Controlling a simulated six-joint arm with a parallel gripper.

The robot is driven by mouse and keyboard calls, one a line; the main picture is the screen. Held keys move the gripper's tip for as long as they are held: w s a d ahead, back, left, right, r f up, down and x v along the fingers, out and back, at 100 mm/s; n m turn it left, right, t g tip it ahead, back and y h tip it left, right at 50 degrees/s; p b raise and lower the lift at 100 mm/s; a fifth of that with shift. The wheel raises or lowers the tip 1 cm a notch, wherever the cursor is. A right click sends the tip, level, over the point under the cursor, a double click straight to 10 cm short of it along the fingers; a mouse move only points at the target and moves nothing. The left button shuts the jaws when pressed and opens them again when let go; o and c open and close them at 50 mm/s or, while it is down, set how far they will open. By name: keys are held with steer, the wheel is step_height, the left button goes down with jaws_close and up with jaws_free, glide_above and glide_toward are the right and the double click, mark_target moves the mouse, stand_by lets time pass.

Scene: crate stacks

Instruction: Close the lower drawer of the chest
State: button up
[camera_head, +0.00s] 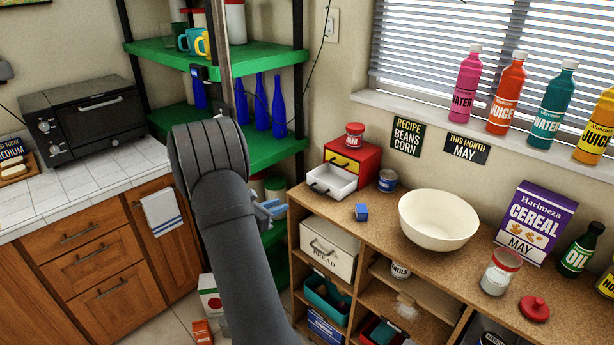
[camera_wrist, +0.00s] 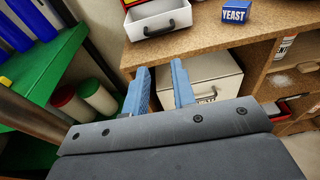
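The small red chest (camera_head: 369,157) stands on the wooden counter by the wall. Its yellow upper drawer (camera_head: 344,162) looks shut. Its white lower drawer (camera_head: 331,184) is pulled out, and its inside looks empty. In the wrist view the lower drawer (camera_wrist: 158,20) shows at the top, with a dark handle on its front. My gripper (camera_head: 270,210) is in front of and below the chest, to the left of the counter. In the wrist view my gripper (camera_wrist: 160,82) has its two blue fingers apart with nothing between them. The fingers are apart from the drawer.
A red-lidded jar (camera_head: 355,136) stands on the chest. A blue yeast box (camera_head: 361,212), a can (camera_head: 388,180) and a cream bowl (camera_head: 438,220) are on the counter. A bread box (camera_head: 328,247) sits below the counter. Green shelves (camera_head: 275,150) stand left of the chest.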

steer(key=shift+r, duration=0.4)
steer(key=c, duration=0.3)
steer(key=shift+w+d+y, duration=0.15)
steer(key=shift+y, duration=0.15)
jaws_close()
glide_toward(323, 183)
steer(key=w+d+f, duration=0.1)
steer(key=w+f, duration=0.1)
steer(key=f, duration=0.1)
steer(key=shift+w+d, duration=0.15)
steer(key=shift+d, duration=0.25)
steer(key=x, duration=0.3)
steer(key=r+x, duration=0.1)
steer(key=x, duration=0.2)
steer(key=r+x, duration=0.1)
steer(key=x, duration=0.3)
steer(key=shift+w+d, duration=0.1)
steer(key=shift+w+d+r, duration=0.2)
steer(key=shift+w+d, duration=0.05)
steer(key=shift+r, duration=0.1)
